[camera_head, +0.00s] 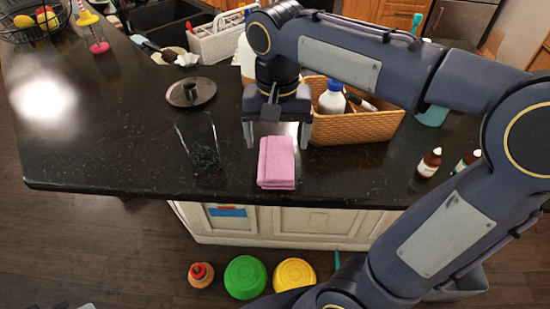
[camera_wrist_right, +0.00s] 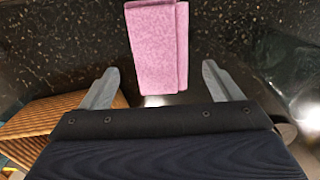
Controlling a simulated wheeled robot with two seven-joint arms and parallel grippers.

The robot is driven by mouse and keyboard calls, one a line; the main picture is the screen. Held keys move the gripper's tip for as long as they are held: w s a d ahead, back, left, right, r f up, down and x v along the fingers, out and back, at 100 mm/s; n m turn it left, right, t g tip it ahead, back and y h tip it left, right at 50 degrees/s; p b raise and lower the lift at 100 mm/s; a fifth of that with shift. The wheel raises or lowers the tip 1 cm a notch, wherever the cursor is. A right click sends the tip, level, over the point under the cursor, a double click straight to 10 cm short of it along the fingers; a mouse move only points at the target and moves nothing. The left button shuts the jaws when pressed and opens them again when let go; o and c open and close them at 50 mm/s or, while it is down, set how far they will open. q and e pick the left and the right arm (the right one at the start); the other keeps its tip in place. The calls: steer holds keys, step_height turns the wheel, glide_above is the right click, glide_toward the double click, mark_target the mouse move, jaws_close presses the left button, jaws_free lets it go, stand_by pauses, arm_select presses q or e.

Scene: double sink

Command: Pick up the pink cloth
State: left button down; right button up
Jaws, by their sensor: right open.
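The pink cloth (camera_head: 276,163) lies folded on the dark counter near its front edge in the head view. My right gripper (camera_head: 278,138) is open above the counter at the cloth's far end. I cannot tell the exact height of the fingers above the cloth. My left gripper is not in view.
A wicker basket (camera_head: 355,127) with a white bottle (camera_head: 332,99) stands right of the gripper. A clear glass-like block (camera_head: 197,142) and a round dark lid (camera_head: 191,92) are to the left. Small brown bottles (camera_head: 430,162) stand at the right. The counter's front edge (camera_head: 150,192) is close.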

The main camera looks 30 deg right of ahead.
mark_target(279, 157)
steer(key=f, duration=0.5)
steer(key=shift+s+d, duration=0.1)
steer(key=shift+s, duration=0.1)
steer(key=c, duration=1.1)
steer(key=shift+r, duration=0.1)
steer(key=shift+r, duration=0.55)
step_height(279, 157, up, 2)
steer(key=shift+s+r, duration=0.15)
steer(key=shift+r, duration=0.1)
steer(key=s+d+r, duration=0.1)
steer(key=s+r, duration=0.2)
steer(key=s, duration=0.1)
steer(key=s+d+r+b, duration=0.1)
steer(key=s+r, duration=0.2)
steer(key=s, duration=0.1)
steer(key=s+d+r, duration=0.1)
steer(key=s+r, duration=0.2)
steer(key=s, duration=0.2)
steer(key=shift+s+d+r, duration=0.1)
steer(key=shift+d+r, duration=0.05)
steer(key=shift+d, duration=0.25)
